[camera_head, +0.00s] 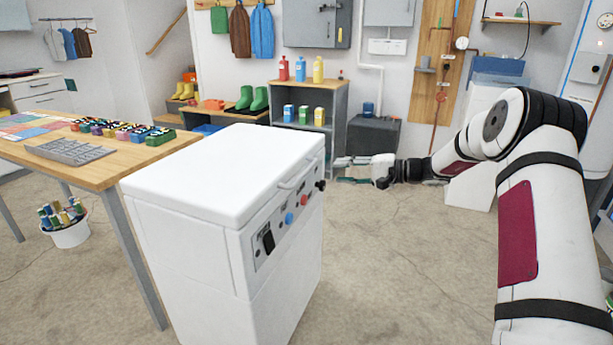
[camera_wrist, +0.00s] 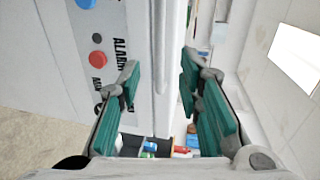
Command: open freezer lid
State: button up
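The white chest freezer (camera_head: 225,215) stands in the middle of the head view. Its lid (camera_head: 225,165) lies flat and closed. A slim handle (camera_head: 297,176) runs along the lid's front edge, above the control panel. My gripper (camera_head: 342,169) is at the right of the freezer's front, level with the handle, its fingers pointing at the freezer. In the wrist view my gripper (camera_wrist: 160,78) is open and empty, with green pads on both fingers. The white handle (camera_wrist: 160,55) shows as an upright bar in line with the gap; I cannot tell how far beyond the fingertips it is.
The panel carries a blue button (camera_head: 289,218), a red button (camera_head: 304,200) and a dark switch. A wooden table (camera_head: 95,170) with several small items stands close at left. A bucket (camera_head: 67,232) is below it. The floor (camera_head: 400,265) in front of the freezer is clear.

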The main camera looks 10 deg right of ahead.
aim_at(305, 170)
jog(key=b+x, duration=0.2)
jog(key=x, duration=1)
jog(key=shift+w+a+f, duration=0.1)
jog(key=shift+w+a, duration=0.05)
grip_shut()
